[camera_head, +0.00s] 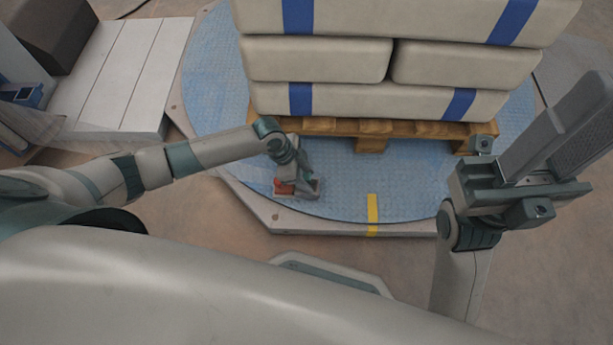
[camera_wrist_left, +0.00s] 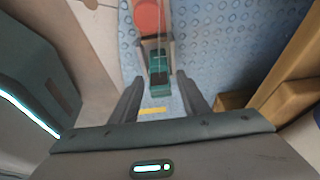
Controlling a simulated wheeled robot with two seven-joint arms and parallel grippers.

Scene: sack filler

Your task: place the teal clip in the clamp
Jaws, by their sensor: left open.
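The teal clip (camera_wrist_left: 159,70) shows in the left wrist view, ahead of and between the fingertips of my left gripper (camera_wrist_left: 159,88). The gripper is open, one dark finger on each side of the clip. The clip lies at the grey clamp (camera_wrist_left: 145,45), below its round red part (camera_wrist_left: 147,15); whether it is seated cannot be told. In the head view my left gripper (camera_head: 292,170) is low over the red and grey clamp (camera_head: 302,188) near the turntable's front edge and hides part of it. The clip cannot be made out there. My right gripper (camera_head: 540,150) is raised at the right, away from the clamp.
A wooden pallet (camera_head: 345,127) stacked with pale sacks (camera_head: 400,102) stands on the blue turntable (camera_head: 345,185), just behind my left gripper. A yellow stripe (camera_head: 373,213) marks the turntable's front edge. A pale slatted platform (camera_head: 120,75) is at the left.

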